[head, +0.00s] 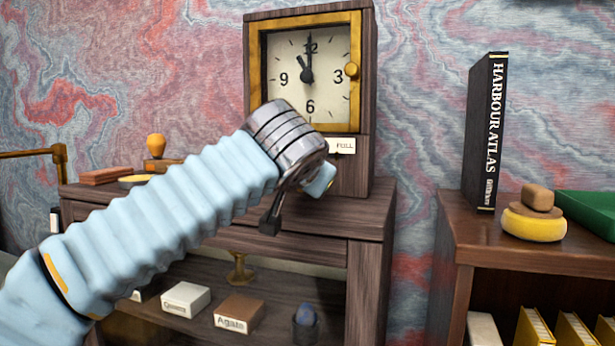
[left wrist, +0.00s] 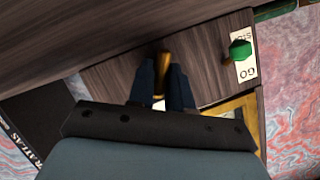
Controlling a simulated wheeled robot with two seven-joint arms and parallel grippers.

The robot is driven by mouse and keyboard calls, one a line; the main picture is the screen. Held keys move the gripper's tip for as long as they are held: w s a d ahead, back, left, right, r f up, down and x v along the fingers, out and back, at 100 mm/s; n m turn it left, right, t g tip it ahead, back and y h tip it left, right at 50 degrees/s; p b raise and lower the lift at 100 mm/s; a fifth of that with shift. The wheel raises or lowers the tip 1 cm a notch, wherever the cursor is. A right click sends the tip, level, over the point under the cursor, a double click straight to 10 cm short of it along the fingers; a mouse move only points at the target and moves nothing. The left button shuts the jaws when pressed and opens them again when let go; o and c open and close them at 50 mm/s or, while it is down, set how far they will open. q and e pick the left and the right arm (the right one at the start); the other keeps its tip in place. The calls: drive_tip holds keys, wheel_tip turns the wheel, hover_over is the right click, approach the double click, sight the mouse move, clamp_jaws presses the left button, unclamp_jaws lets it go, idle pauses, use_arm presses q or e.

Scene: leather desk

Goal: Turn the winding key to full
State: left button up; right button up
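The wooden clock (head: 253,60) stands on the low cabinet, its brass-framed door (head: 356,100) shut over the dial. A small label reading FULL (head: 342,146) is on the panel below the dial. In the left wrist view the brass winding key (left wrist: 163,65) stands out from the wood panel. My left gripper (left wrist: 162,72) has its two dark fingers on either side of the key and appears shut on it. In the head view my left arm hides the key and fingertips. My right gripper is not in view.
A green knob (left wrist: 240,51) sits on a STOP/GO label beside the key. The cabinet (head: 376,215) holds labelled boxes on its lower shelf. A black Harbour Atlas book (head: 485,130) stands on the right-hand shelf unit (head: 470,250). A gap separates the two units.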

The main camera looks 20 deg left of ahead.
use_arm(q)
clamp_jaws()
drive_tip(key=shift+d+f+m+y, duration=0.1)
drive_tip(key=shift+m+y, duration=0.5)
drive_tip(key=shift+m, duration=0.5)
drive_tip(key=o, duration=0.5)
unclamp_jaws()
drive_tip(key=shift+s, duration=0.1)
drive_tip(key=v, duration=1.3)
drive_tip(key=shift+s+d+f+b, duration=0.1)
drive_tip(key=shift+s+b, duration=0.25)
